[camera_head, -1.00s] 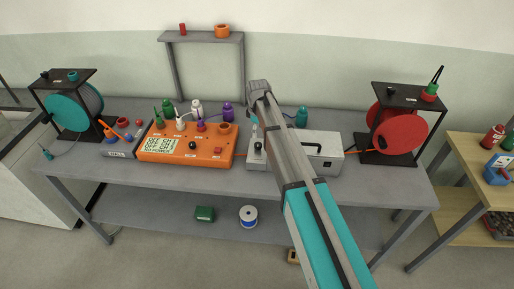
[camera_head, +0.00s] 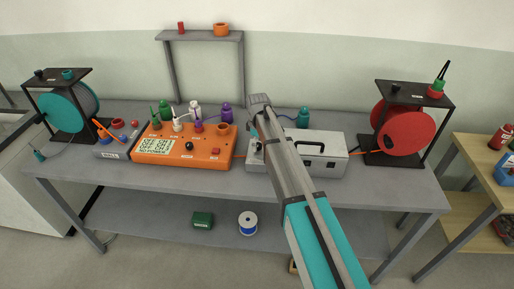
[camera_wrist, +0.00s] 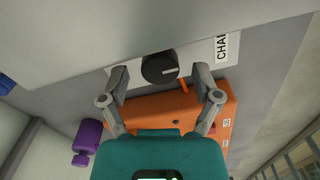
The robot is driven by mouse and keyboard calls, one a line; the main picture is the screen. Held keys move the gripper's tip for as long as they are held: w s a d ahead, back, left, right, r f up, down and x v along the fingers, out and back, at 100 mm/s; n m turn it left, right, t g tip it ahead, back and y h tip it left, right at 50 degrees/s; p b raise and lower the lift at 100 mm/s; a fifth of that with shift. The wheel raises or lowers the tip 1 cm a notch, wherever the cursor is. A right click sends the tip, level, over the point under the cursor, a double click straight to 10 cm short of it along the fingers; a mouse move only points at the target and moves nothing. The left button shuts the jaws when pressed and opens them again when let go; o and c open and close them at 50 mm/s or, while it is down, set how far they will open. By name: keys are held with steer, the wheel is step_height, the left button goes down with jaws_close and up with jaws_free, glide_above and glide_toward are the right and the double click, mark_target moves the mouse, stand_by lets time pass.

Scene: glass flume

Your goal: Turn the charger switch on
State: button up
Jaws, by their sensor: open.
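The charger is a light grey box (camera_head: 325,163) with a black handle, on the bench right of the middle. In the wrist view its pale face fills the top, with a cut-off label starting "CHA" (camera_wrist: 222,48). A round black knob switch (camera_wrist: 159,68) with a pale pointer line sits on that face. My gripper (camera_wrist: 161,76) is open, its two fingers on either side of the knob in the picture, with gaps showing; contact is not visible. In the head view my arm covers part of the charger and hides my fingers.
An orange box (camera_head: 175,157) with a display stands left of the charger, with bottles on and behind it. A red reel (camera_head: 405,130) is at right, a teal reel (camera_head: 62,110) at left. A grey shelf (camera_head: 200,36) rises behind. The bench front (camera_head: 225,182) is clear.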

steer(key=shift+f, duration=0.25)
steer(key=shift+c, duration=0.3)
jaws_close()
